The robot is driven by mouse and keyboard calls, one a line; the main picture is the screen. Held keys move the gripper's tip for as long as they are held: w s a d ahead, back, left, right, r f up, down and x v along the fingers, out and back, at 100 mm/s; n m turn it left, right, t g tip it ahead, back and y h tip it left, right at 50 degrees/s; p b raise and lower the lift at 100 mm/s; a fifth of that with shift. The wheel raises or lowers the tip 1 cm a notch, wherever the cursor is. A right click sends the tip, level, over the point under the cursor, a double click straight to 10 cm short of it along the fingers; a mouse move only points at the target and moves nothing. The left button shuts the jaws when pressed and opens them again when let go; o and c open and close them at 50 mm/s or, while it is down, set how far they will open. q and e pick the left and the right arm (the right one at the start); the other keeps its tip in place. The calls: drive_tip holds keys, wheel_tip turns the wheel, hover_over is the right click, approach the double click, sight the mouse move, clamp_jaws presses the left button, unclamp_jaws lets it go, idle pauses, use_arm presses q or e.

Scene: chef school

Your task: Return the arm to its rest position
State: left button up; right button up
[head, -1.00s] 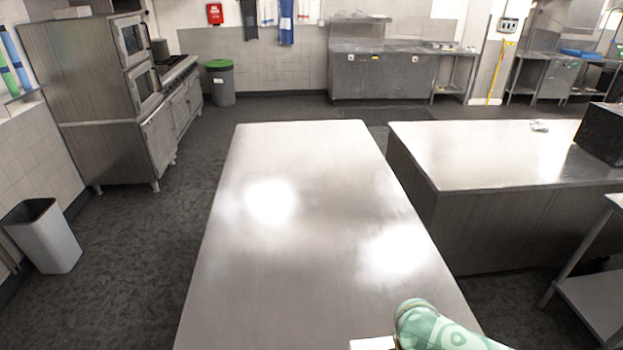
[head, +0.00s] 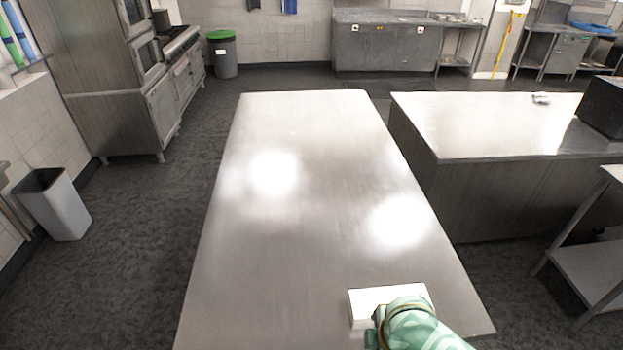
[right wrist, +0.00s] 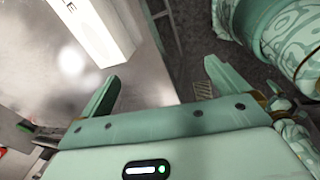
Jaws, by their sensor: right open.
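My right arm (head: 418,328), with a pale green patterned sleeve, shows at the bottom of the head view, over the near end of the steel table. Its gripper is hidden there by the arm. In the right wrist view my right gripper (right wrist: 158,84) has its two green fingers spread, with nothing between them. A white box (head: 385,296) lies on the table, partly covered by my right arm. It also shows in the right wrist view (right wrist: 97,28), beyond the left finger and apart from it. My left arm and gripper are not in view.
The steel table (head: 300,215) is otherwise bare. A second steel counter (head: 480,125) stands to the right, with a dark box (head: 604,105) on it. A lower steel shelf unit (head: 590,270) is at the right edge.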

drive_tip(key=s+d+r+m+t+h, duration=0.25)
drive_tip(key=s+d+r+m, duration=0.2)
drive_tip(key=d, duration=0.35)
drive_tip(key=s+d+r+m+t+h, duration=0.2)
drive_tip(key=s+d+r+m+h, duration=0.15)
drive_tip(key=d+r+m, duration=0.35)
drive_tip(key=s+a+f+g+y+b, duration=0.15)
drive_tip(key=f+b, duration=0.25)
drive_tip(key=f, duration=1.2)
drive_tip(key=s+a+f+g+y+b, duration=0.15)
drive_tip(key=f+b, duration=0.25)
drive_tip(key=f, duration=1.2)
use_arm(q)
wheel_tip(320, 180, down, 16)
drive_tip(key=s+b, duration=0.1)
drive_tip(key=b, duration=0.7)
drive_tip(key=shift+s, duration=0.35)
use_arm(e)
drive_tip(key=s+f+m+g+y, duration=0.1)
drive_tip(key=s+f, duration=0.8)
drive_tip(key=f, duration=0.4)
drive_tip(key=s+f+m+g+y, duration=0.1)
drive_tip(key=s+f+g, duration=0.1)
drive_tip(key=s+f, duration=0.7)
wheel_tip(320, 180, down, 5)
drive_tip(key=shift+s+a+f, duration=0.1)
drive_tip(key=shift+s+a, duration=0.2)
drive_tip(key=shift+a, duration=0.1)
